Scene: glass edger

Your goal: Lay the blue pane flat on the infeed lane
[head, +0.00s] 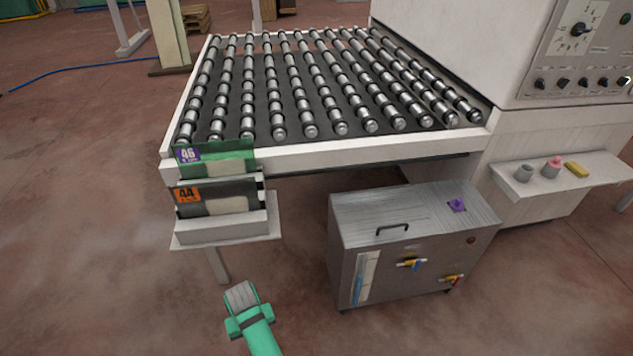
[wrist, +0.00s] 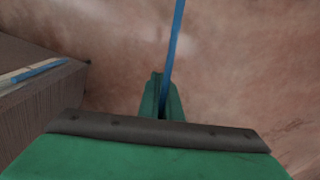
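My gripper (head: 247,315) is low over the floor, in front of the rack and left of the steel cabinet. In the wrist view my gripper (wrist: 162,100) has its green fingers close together on a thin blue strip. This strip looks like the blue pane (wrist: 173,45) seen edge-on, running up out of the picture. The pane's face does not show, and I cannot make out its blue in the head view. The infeed lane (head: 370,156) is the roller table at the back, with a white frame, and its rollers are bare. My gripper is apart from it, on the near side.
A rack (head: 222,229) at the lane's near left corner holds a green pane (head: 232,158) marked 46 and a dark pane (head: 187,208) marked 44. The steel cabinet (head: 400,215) stands below the lane. The machine (head: 450,40) and a small shelf (head: 590,185) are at right.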

